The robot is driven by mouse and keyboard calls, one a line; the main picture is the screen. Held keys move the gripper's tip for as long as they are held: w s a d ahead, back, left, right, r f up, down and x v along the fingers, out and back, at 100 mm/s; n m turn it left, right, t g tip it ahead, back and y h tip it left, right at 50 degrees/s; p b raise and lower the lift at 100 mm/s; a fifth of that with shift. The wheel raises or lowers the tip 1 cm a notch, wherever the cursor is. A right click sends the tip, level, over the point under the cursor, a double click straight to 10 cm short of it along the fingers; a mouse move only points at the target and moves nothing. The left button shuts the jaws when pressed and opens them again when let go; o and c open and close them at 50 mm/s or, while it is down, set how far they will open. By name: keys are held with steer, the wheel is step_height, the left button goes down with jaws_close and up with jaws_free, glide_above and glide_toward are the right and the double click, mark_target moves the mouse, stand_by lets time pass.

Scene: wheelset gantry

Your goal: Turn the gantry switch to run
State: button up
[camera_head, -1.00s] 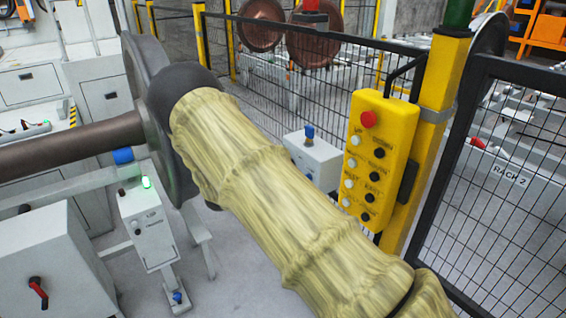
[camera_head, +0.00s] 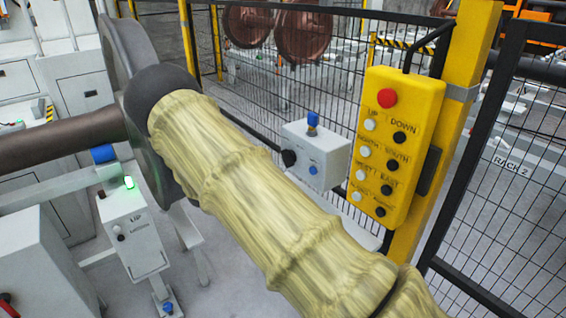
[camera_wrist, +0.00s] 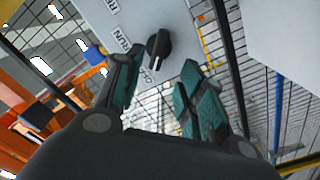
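In the wrist view, a black rotary knob (camera_wrist: 159,44) sits on a pale switch plate (camera_wrist: 125,14). Lettering beside it includes "RUN"; other words are cut off or unclear. My gripper does not show there.
A yellow pendant (camera_head: 405,125) with a red button hangs on a yellow post (camera_head: 465,60). Black mesh fence (camera_head: 510,190) runs beside it. A thick yellow-green wrapped cylinder (camera_head: 265,205) crosses the foreground by a wheel (camera_head: 127,45). A box marked "UP" (camera_head: 135,235) stands left.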

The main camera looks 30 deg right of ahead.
mark_target(283, 159)
steer(key=d+p, duration=0.1)
steer(key=d, duration=0.2)
steer(key=d+p, duration=0.1)
steer(key=d, duration=0.1)
steer(key=d+p, duration=0.1)
steer(key=d, duration=0.2)
steer(key=shift+w+d+r, duration=0.15)
steer(key=shift+w+d, duration=0.1)
steer(key=shift+d, duration=0.05)
steer(key=shift+w+d+p, duration=0.1)
steer(key=shift+d+p, duration=0.2)
steer(key=shift+d, duration=0.65)
steer(key=shift+c, duration=0.3)
steer(key=c, duration=0.7)
